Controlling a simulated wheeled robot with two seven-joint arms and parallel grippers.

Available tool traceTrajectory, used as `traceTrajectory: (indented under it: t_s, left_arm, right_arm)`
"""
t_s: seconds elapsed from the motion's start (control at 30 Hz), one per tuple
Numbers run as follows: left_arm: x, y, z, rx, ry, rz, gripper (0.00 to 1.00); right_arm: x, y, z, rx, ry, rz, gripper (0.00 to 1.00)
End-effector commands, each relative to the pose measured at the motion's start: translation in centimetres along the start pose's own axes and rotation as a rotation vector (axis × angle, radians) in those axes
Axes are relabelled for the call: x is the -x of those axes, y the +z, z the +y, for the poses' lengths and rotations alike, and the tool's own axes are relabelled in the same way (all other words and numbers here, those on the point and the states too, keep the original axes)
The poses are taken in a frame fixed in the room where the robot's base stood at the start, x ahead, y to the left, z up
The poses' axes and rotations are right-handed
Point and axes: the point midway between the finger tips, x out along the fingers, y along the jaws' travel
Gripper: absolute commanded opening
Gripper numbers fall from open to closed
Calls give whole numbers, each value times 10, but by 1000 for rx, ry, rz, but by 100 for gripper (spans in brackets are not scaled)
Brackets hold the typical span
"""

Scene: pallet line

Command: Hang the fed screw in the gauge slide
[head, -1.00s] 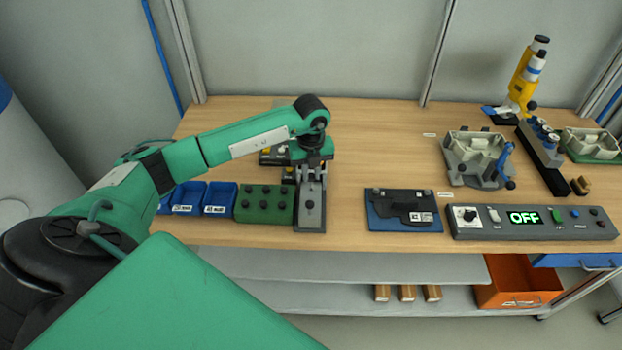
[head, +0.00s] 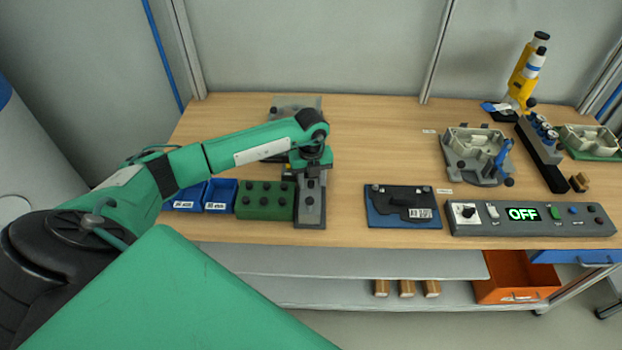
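My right gripper is not in view.
A green block with black knobs (head: 265,200) and blue bins (head: 220,196) stand left of the fixture. A grey plate (head: 297,103) lies behind my wrist. A blue-based plate (head: 375,218) and a control box reading OFF (head: 480,230) stand right. The middle tabletop is clear.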

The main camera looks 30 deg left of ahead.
Motion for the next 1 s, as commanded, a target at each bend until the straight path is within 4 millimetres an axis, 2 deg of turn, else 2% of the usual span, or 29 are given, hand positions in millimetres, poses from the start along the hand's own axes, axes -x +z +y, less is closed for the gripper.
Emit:
traceTrajectory:
  t_s: [0.2,0.27,0.7,0.83,1.0]
  left_arm:
    - [7,0,0,0,0,0,40]
    - [10,1,0,0,-2,-3,40]
    - [100,1,0,0,-3,-4,40]
    - [116,1,0,0,-2,-2,40]
    - [124,0,0,0,1,0,40]
  right_arm:
    - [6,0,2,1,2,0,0]
    - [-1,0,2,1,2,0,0]
    - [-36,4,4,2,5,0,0]
    - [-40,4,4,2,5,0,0]
    - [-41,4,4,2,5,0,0]
